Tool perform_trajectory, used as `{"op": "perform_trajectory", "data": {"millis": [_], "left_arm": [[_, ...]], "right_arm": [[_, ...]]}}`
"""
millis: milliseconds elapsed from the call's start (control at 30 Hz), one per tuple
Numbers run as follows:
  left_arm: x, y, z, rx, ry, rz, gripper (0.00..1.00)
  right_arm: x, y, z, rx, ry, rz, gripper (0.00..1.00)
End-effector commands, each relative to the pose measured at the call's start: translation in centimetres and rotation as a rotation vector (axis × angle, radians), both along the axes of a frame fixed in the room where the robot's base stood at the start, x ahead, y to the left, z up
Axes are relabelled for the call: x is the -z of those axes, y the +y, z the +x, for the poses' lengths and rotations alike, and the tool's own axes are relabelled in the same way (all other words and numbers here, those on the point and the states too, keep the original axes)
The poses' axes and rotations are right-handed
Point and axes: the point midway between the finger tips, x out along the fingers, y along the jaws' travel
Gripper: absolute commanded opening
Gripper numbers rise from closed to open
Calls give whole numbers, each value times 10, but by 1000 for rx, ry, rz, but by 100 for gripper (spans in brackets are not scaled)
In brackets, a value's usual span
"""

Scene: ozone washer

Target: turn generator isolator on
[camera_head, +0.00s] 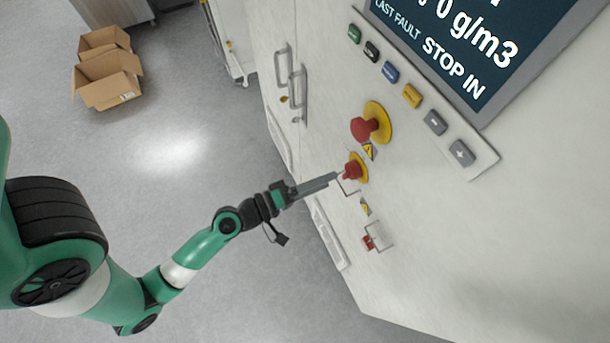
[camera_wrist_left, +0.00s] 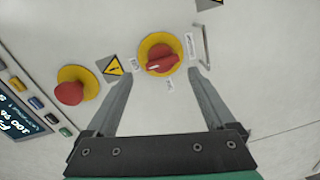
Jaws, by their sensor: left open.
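The generator isolator is a red rotary knob on a round yellow plate; I take it to be the knob (camera_wrist_left: 162,62) between my fingertips in the left wrist view. It also shows in the head view (camera_head: 352,170) on the white cabinet front. Small labels surround it, too blurred to read. My left gripper (camera_head: 335,178) is at the knob. In the left wrist view its two fingers (camera_wrist_left: 162,75) are spread apart, one to each side of the yellow plate. I cannot tell if either finger touches the knob. My right gripper is not in view.
A red mushroom button (camera_head: 368,128) on a yellow plate sits above the knob. A small red switch (camera_head: 375,240) is below it. A row of coloured buttons (camera_head: 390,72) runs under the display (camera_head: 480,45). Door handles (camera_head: 290,85) stick out at left. Open cardboard boxes (camera_head: 108,80) lie on the floor.

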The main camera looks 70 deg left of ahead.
Motion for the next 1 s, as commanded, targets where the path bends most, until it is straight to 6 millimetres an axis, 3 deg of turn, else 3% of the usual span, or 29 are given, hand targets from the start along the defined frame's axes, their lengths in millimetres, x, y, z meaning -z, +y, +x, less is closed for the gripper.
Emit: {"op": "perform_trajectory", "data": {"millis": [100,300,1000], "left_arm": [[4,1,-26,-6,0,0,88],[-3,-1,-47,-1,-2,1,88],[-4,-1,-47,0,-3,1,88]], "right_arm": [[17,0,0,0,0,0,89],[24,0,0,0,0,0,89],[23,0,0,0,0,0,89]]}}
